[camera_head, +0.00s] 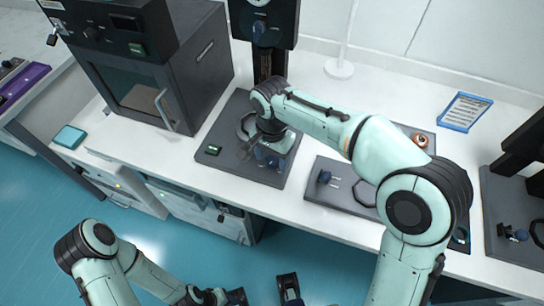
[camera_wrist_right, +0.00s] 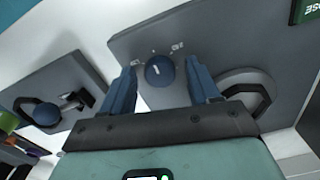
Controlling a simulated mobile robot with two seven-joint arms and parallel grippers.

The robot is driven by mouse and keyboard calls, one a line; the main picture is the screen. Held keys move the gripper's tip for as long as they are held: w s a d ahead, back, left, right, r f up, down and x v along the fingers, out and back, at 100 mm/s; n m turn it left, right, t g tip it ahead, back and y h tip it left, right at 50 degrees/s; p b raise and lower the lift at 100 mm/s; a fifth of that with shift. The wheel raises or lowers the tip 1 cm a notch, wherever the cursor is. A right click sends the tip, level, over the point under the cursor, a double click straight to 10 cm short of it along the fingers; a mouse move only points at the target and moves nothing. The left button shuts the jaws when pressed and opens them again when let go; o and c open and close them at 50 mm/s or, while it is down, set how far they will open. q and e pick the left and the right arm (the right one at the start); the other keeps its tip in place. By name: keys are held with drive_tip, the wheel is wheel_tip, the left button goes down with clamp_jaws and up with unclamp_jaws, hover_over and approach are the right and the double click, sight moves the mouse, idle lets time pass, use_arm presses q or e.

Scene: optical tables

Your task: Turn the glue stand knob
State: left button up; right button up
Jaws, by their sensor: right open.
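The glue stand's grey base plate (camera_head: 228,166) lies on the white bench, with its dark column (camera_head: 268,62) at the back. In the right wrist view the round dark blue knob (camera_wrist_right: 159,70), with a white mark, sits on the plate between printed labels. My right gripper (camera_wrist_right: 161,88) is open, its blue fingers on either side of the knob with a visible gap each side. In the head view my right gripper (camera_head: 265,157) is over the plate and hides the knob. My left gripper (camera_head: 262,293) is low at the bottom edge, partly cut off, with its fingers apart and empty.
A second grey plate (camera_head: 335,198) with a blue knob (camera_head: 324,176) lies to the right. A dark oven-like box (camera_head: 150,95) stands left. A blue-framed card (camera_head: 464,111) lies at the back right. Another stand (camera_head: 515,215) is at the far right.

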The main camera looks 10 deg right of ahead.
drive_tip(key=shift+f, duration=0.1)
drive_tip(key=c, duration=1)
drive_tip(key=shift+c, duration=0.2)
